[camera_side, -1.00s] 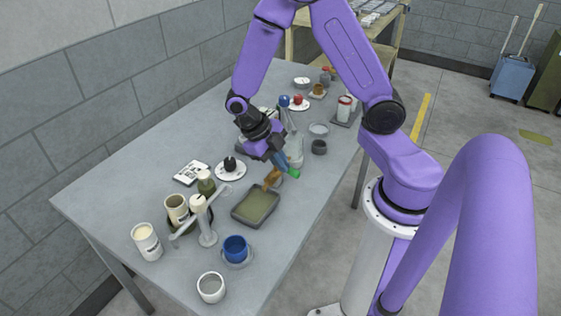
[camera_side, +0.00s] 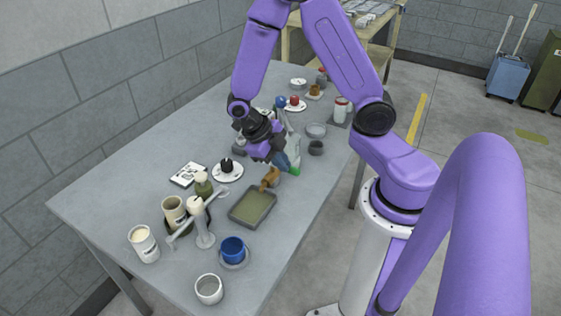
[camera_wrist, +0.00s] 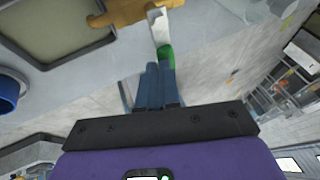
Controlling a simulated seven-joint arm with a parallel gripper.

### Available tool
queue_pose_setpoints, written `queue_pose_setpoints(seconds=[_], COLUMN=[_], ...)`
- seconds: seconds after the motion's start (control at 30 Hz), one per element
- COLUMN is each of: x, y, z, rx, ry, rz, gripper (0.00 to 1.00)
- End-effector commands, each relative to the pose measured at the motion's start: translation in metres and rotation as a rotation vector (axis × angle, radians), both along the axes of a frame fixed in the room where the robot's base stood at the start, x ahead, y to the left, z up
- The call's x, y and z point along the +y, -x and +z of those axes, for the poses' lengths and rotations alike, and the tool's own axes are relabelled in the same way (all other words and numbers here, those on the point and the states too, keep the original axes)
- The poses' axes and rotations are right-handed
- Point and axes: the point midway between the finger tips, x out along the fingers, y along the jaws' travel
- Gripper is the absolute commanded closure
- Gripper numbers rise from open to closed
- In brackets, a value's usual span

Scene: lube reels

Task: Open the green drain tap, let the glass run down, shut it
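The green drain tap (camera_side: 294,170) shows as a small green patch by the brown spout piece (camera_side: 270,180), low on a pale upright unit (camera_side: 294,147). In the wrist view the green tap (camera_wrist: 167,56) lies right at my fingertips, partly hidden by them. The brown piece (camera_wrist: 120,12) is beyond it, next to a pale part (camera_wrist: 158,27). My gripper (camera_side: 284,163) points down beside the tap. In the wrist view my gripper's blue fingers (camera_wrist: 158,68) are close together. I see no gap with the tap between them. The liquid level in the glass cannot be made out.
A drain tray (camera_side: 239,217) with olive contents lies in front of the spout. A blue cup (camera_side: 233,248), a white cup (camera_side: 209,289) and a pale stand (camera_side: 204,235) are nearer the camera. A black object on a white plate (camera_side: 227,171) is left of my gripper.

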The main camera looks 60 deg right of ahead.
Motion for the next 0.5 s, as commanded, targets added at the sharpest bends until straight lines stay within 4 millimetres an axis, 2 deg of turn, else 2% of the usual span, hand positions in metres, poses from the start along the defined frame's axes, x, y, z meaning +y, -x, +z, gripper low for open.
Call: queue_pose_setpoints(seconds=[0.27,0.5], x=[0.007,0.023], y=[-0.008,-0.007], z=[-0.002,0.009], rx=[-0.005,-0.005], ry=[-0.004,-0.004], rz=[0.004,0.006], gripper=[1.00,1.00])
